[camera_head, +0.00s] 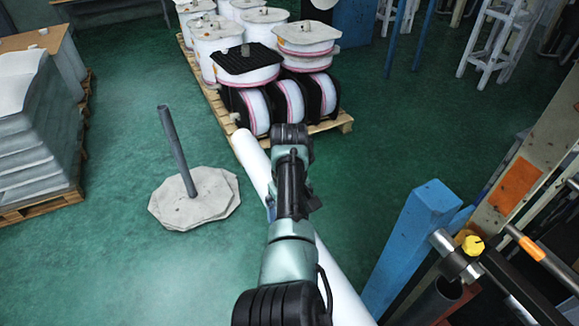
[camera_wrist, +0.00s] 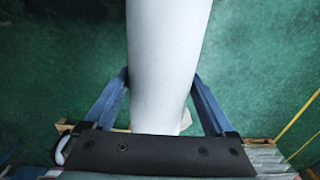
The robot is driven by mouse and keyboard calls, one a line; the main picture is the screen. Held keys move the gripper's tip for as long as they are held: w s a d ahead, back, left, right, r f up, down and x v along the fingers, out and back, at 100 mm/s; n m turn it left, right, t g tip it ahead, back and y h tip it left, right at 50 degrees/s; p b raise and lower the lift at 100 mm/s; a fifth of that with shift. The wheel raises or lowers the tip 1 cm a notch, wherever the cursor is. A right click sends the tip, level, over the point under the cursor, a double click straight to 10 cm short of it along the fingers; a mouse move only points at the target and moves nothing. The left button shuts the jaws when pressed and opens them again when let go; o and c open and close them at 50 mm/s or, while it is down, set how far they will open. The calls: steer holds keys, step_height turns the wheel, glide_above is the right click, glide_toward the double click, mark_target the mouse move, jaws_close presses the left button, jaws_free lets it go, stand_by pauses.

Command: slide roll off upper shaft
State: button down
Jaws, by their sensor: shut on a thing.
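The roll (camera_head: 342,285) is a long smooth white cylinder. In the head view it runs diagonally beneath my arm, from its far end beside the pallet to the bottom edge. My arm covers its middle. In the wrist view the roll (camera_wrist: 167,50) passes between the two blue fingers of my gripper (camera_wrist: 160,76), which is shut on it. At the lower right stands machinery with a grey rod with an orange band (camera_head: 538,252). I cannot tell which bar is the upper shaft. No shaft shows inside the roll.
A pallet (camera_head: 345,122) with several white and black spools stands ahead. A grey upright post (camera_head: 176,150) on a flat pale base (camera_head: 200,203) stands left. Stacked sheets (camera_head: 35,135) are at far left. A blue column (camera_head: 408,245) stands right of the roll. Green floor is clear between.

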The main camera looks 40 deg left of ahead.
steer(key=shift+r, duration=0.15)
steer(key=b, duration=0.1)
steer(key=a+b, duration=0.1)
steer(key=shift+w+a+f+b, duration=0.1)
steer(key=shift+w+f+b, duration=0.1)
steer(key=shift+w+b, duration=0.2)
steer(key=a+b, duration=0.1)
steer(key=b, duration=0.2)
steer(key=w+a+b, duration=0.1)
steer(key=b, duration=0.1)
steer(key=shift+a+b, duration=0.1)
steer(key=shift+b, duration=0.3)
steer(key=shift+a+b, duration=0.1)
steer(key=shift+b, duration=0.2)
steer(key=shift+a+r, duration=0.15)
steer(key=shift+r, duration=0.1)
